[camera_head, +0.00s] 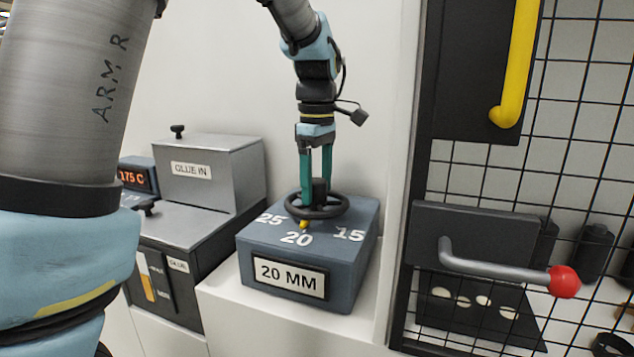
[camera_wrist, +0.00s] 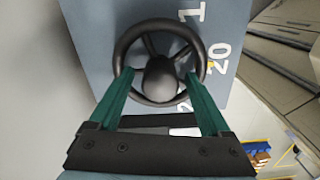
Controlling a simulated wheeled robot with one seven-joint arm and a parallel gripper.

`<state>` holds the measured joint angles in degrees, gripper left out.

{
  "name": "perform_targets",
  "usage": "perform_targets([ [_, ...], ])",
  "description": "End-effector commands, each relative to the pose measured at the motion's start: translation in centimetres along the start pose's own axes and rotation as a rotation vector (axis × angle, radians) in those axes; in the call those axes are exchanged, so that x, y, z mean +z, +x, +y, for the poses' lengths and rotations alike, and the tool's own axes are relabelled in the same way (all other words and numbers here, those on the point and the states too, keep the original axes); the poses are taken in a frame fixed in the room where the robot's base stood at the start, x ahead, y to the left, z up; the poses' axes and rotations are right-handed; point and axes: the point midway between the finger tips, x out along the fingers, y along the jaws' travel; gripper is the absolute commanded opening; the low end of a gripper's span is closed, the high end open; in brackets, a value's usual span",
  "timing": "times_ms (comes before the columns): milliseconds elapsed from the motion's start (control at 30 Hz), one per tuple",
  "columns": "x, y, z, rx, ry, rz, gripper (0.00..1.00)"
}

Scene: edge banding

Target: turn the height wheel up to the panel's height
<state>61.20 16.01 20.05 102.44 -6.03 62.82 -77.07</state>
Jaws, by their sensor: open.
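The dark height wheel (camera_head: 318,213) sits on top of a blue-grey box (camera_head: 260,243). The numbers 25, 20 and 15 are marked around it, and its small yellow pointer (camera_head: 304,225) is at 20. A plate (camera_head: 291,277) on the box front reads 20 MM. My gripper (camera_head: 316,190) points down over the wheel with its green fingers apart. In the wrist view, the fingertips of my gripper (camera_wrist: 160,76) are on either side of the wheel's hub (camera_wrist: 160,80), within the rim. I cannot tell whether they touch it. I cannot make out a panel.
To the left stands a grey glue unit (camera_head: 210,170) with a GLUE IN label and a display (camera_head: 135,177) reading 175 C. To the right are a black mesh guard (camera_head: 570,165), a yellow handle (camera_head: 518,70) and a red-knobbed lever (camera_head: 505,275).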

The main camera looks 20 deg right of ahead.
Motion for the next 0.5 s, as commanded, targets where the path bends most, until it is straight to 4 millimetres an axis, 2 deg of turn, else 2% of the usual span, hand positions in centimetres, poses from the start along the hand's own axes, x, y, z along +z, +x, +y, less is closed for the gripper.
perform_targets([
  [233,-0.01,0.07,0.00,0.000,0.000,0.000,0.82],
  [500,-0.01,0.04,0.00,0.000,0.000,0.000,0.51],
])
